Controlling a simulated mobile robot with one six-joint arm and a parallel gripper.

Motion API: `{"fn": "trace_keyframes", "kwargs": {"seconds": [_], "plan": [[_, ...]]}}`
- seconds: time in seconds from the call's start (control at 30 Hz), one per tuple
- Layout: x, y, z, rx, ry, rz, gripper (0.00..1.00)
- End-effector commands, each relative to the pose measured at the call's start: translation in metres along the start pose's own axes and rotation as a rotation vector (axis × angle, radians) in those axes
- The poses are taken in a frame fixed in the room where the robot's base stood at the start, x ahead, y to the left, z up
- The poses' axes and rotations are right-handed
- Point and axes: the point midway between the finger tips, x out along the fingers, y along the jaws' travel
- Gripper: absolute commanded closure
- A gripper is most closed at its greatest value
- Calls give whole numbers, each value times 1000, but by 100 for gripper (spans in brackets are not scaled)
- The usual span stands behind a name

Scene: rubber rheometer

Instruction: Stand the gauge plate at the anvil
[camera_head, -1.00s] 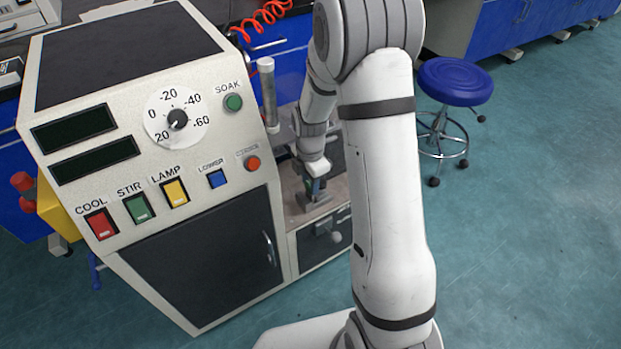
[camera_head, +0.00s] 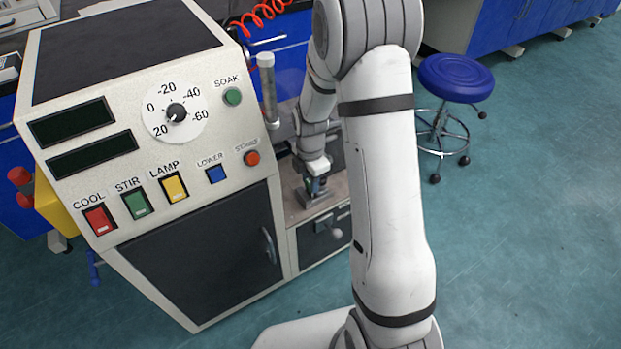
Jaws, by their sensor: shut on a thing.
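My gripper (camera_head: 317,187) points down over the small bench (camera_head: 338,197) at the right side of the machine. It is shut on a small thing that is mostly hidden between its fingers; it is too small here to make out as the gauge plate. A grey metal block (camera_head: 308,198), possibly the anvil, sits on the bench right at the fingertips. I cannot tell whether the held thing touches it.
The large control cabinet (camera_head: 150,170) stands close on the left of my arm. A clear upright cylinder (camera_head: 268,92) rises behind the bench. A blue stool (camera_head: 455,80) stands on open floor at the right. A red coiled hose (camera_head: 262,14) hangs behind.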

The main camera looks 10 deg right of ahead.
Motion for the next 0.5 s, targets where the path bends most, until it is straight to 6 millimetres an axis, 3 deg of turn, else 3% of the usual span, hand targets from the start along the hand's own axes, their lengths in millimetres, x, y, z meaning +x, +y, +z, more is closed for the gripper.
{"fn": "trace_keyframes", "kwargs": {"seconds": [0.4, 0.43, 0.5], "plan": [[9, 0, 1, 1, 0, 0, 86], [9, 0, 1, 1, 0, 0, 69], [8, 0, 1, 1, 0, 0, 63]]}}
